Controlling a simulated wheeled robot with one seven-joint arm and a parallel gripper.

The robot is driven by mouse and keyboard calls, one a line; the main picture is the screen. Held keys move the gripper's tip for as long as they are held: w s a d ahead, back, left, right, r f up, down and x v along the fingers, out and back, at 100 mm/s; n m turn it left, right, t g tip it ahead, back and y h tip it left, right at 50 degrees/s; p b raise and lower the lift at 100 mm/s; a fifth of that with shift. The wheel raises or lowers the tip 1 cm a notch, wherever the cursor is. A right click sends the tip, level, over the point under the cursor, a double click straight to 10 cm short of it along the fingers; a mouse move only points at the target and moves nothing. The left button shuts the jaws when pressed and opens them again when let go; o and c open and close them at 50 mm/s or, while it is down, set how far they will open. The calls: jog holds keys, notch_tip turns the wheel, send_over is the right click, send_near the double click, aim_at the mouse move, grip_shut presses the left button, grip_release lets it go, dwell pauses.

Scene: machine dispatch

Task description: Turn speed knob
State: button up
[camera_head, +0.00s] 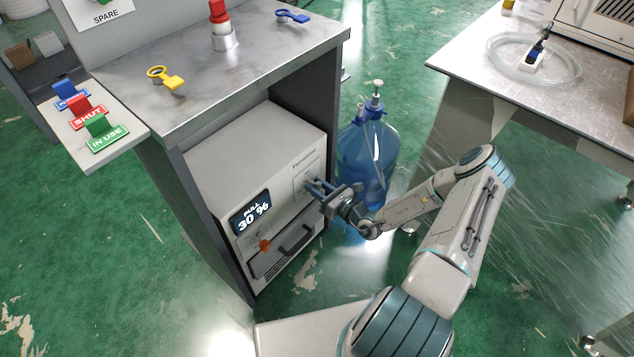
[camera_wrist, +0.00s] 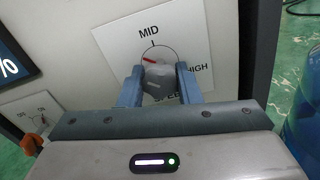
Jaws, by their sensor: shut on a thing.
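The grey speed knob (camera_wrist: 157,80) sits on a white dial plate (camera_wrist: 195,22) marked MID at the top and HIGH at the right in the wrist view. A red pointer line shows just left of the MID mark. My gripper (camera_wrist: 156,88) has one finger on each side of the knob and is shut on it. In the head view my gripper (camera_head: 314,188) reaches the front of the white machine (camera_head: 250,160) at its upper right. The machine's display (camera_head: 251,212) reads "PULL 30 %". The knob is hidden by my gripper in the head view.
An orange-red knob (camera_head: 265,246) and a dark handle (camera_head: 295,239) are lower on the machine. The machine stands inside a cabinet with a metal top (camera_head: 200,80). A blue water bottle (camera_head: 368,150) stands on the floor right of the cabinet.

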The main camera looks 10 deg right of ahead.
jog(key=m+p, duration=0.2)
jog(key=m, duration=0.2)
jog(key=shift+s+a+m, duration=0.1)
jog(key=shift+s+m, duration=0.05)
jog(key=shift+m, duration=0.15)
jog(key=m+p, duration=0.1)
jog(key=m, duration=0.9)
jog(key=shift+a+f+m, duration=0.1)
jog(key=shift+m, duration=2.8)
jog(key=o, duration=1)
jog(key=shift+a, duration=0.1)
jog(key=shift+c, duration=0.2)
jog(key=shift+d, duration=0.2)
